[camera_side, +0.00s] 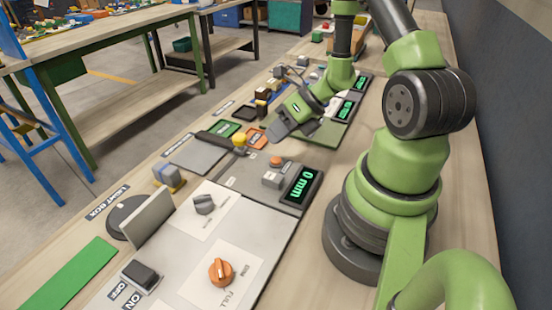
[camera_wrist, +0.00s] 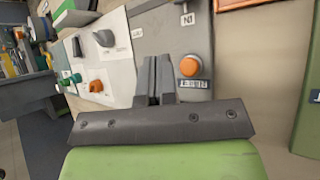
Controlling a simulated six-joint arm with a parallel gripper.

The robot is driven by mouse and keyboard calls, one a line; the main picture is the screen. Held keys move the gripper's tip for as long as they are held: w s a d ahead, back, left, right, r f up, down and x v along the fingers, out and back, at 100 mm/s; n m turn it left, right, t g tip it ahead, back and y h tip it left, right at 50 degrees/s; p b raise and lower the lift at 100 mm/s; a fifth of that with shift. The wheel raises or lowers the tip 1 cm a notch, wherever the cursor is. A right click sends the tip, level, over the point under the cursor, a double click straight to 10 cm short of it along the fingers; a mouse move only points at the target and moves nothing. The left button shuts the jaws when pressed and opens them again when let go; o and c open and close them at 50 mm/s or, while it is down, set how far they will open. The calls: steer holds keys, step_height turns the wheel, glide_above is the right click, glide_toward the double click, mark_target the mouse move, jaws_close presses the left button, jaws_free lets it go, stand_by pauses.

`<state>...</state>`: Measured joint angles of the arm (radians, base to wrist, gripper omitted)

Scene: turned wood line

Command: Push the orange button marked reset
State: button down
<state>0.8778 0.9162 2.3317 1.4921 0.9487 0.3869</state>
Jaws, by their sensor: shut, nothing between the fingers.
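An orange button (camera_side: 276,161) sits on the grey gauge panel beside a green "0 mm" display (camera_side: 302,184). In the wrist view the orange button (camera_wrist: 191,66) is a round cap on a grey base, with a small label below it that I cannot read.
A white panel carries a grey knob (camera_side: 204,204), an orange dial (camera_side: 221,272) and a black on/off switch (camera_side: 141,275). An upright grey plate (camera_side: 148,219) stands by the light box. A yellow knob (camera_side: 240,140) and more displays line the bench near my gripper.

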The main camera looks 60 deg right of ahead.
steer(key=shift+r, duration=1.2)
steer(key=a+r+n+g, duration=0.3)
steer(key=a+r+n, duration=0.85)
steer(key=n, duration=0.55)
steer(key=s+a+r+n+t+h, duration=0.1)
steer(key=s+r+n+t+h, duration=0.1)
steer(key=s+r+n, duration=0.7)
steer(key=shift+s+a+r+n+t+h, duration=0.3)
steer(key=shift+r+n+h, duration=0.4)
steer(key=shift+n, duration=3.2)
steer(key=shift+d, duration=0.1)
